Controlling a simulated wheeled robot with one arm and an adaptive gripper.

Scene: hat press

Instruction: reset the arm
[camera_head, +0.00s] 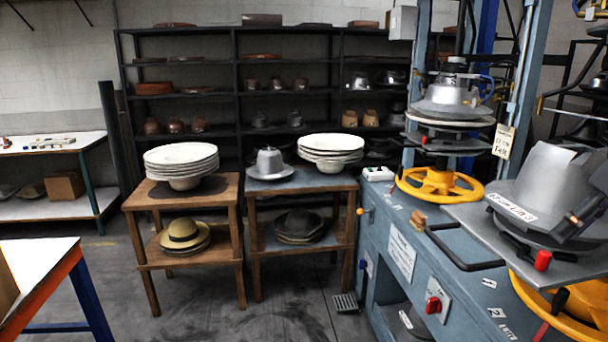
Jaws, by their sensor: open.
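My gripper (574,217) shows at the right edge as a dark shape, in front of the grey metal hat form (541,178) of the nearer press. It is open, and I see nothing held in it. Part of it and most of my arm are outside the picture. The grey form sits on a flat metal plate (480,218) with a black bar handle (462,250) at its left. I cannot tell whether the gripper touches the form.
A blue press bench (405,290) fills the right, with a second press form (452,97) above a yellow handwheel (440,184). Two wooden stands hold pale hat stacks (182,160) and (331,146). Black shelves (237,75) line the wall. A white table (40,262) is front left; the middle floor is clear.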

